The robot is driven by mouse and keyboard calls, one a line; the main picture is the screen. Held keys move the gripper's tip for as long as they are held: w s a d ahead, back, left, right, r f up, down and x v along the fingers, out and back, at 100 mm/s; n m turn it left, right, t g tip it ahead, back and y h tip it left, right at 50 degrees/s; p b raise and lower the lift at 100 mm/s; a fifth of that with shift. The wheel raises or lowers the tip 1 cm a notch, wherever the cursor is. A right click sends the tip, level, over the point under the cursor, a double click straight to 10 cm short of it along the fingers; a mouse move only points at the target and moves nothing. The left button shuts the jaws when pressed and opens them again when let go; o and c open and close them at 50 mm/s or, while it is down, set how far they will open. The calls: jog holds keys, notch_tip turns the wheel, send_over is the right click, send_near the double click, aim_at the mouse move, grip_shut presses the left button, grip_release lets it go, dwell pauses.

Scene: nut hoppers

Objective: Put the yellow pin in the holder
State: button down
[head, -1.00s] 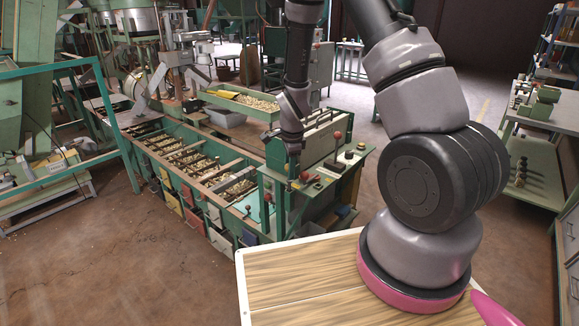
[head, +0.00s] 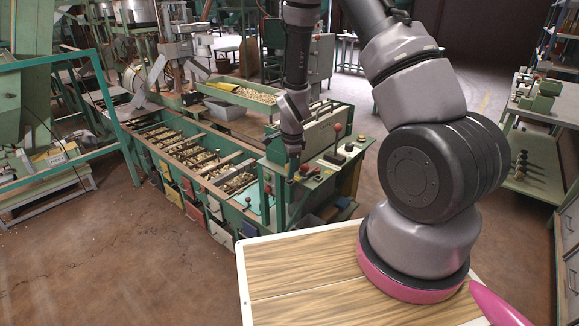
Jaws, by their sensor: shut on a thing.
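My gripper (head: 292,179) hangs from my dark forearm over the left part of the control panel on the green hopper bench. It is small and dark in the head view. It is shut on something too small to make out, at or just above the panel. I cannot pick out the yellow pin or tell its tilt. The holder is not clear either; small dark and red fittings crowd the panel top (head: 322,172) around the gripper. Whether the held thing touches any of them cannot be told.
A red-knobbed lever (head: 337,128) and black knobs stand right of my gripper. Open nut bins (head: 205,160) run to the left. A tray of nuts (head: 240,93) stands behind. A wood-topped surface (head: 290,275) is in front. The floor at left is clear.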

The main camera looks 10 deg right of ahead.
jog(key=shift+f, duration=0.15)
jog(key=shift+c, duration=2.2)
grip_release()
notch_tip(320, 180, up, 11)
jog(key=s, duration=0.2)
jog(key=shift+f, duration=0.2)
